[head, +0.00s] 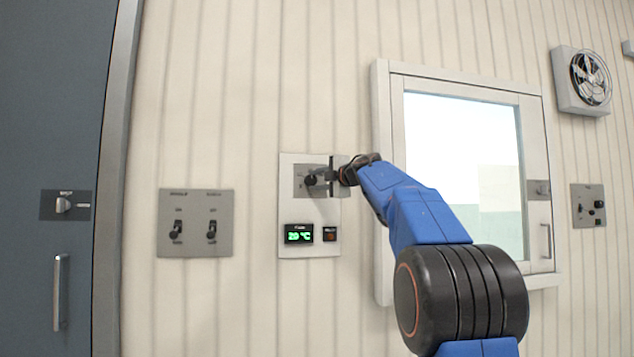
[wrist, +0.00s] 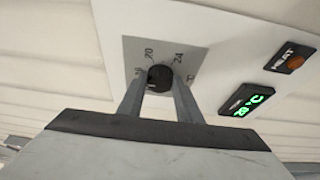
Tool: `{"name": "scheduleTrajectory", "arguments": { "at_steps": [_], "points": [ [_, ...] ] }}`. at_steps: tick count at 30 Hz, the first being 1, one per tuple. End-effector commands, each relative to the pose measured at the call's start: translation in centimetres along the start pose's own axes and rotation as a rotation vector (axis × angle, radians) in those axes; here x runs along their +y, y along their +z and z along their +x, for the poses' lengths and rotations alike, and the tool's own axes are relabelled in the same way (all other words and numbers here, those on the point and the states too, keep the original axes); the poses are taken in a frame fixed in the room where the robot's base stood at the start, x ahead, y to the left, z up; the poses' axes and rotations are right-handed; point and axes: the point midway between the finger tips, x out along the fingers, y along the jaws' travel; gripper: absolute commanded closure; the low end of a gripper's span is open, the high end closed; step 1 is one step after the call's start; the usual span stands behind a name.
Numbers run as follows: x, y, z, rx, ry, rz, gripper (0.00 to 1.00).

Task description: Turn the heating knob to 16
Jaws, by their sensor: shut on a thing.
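The heating knob (head: 311,180) is a small black dial on a grey plate at the top of a white wall panel (head: 289,213). The knob (wrist: 160,77) also shows in the wrist view, with numbers such as 20 and 24 printed around it. My gripper (wrist: 160,88) is shut on the knob, one finger on each side. In the head view my gripper (head: 325,175) reaches the knob from the right. The green display (head: 299,234) below reads 20 °C. The knob's pointer is too small to read.
A dark heat button with an orange lamp (head: 329,234) is right of the display. A grey plate with two switches (head: 195,223) is to the left. A window (head: 465,170) with a frame is close on the right. A dark door (head: 50,130) is far left.

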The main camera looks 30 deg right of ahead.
Motion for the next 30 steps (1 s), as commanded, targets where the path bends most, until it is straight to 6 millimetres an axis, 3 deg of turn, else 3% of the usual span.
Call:
{"name": "scheduleTrajectory", "arguments": {
  "at_steps": [4, 5, 6, 7, 20, 30],
  "points": [
    [-0.2, -0.1, 0.1, 0.003, -0.003, 0.001, 0.91],
    [-0.2, -0.1, 0.1, 0.003, -0.003, 0.001, 0.61],
    [-0.2, -0.1, 0.1, 0.003, -0.003, 0.001, 0.52],
    [-0.2, -0.1, 0.1, 0.003, -0.003, 0.001, 0.5],
    [0.1, 0.0, -1.0, 0.0, 0.0, 0.001, 0.5],
    [0.0, 0.0, -7.0, -0.001, 0.0, 0.001, 0.5]
  ]
}}
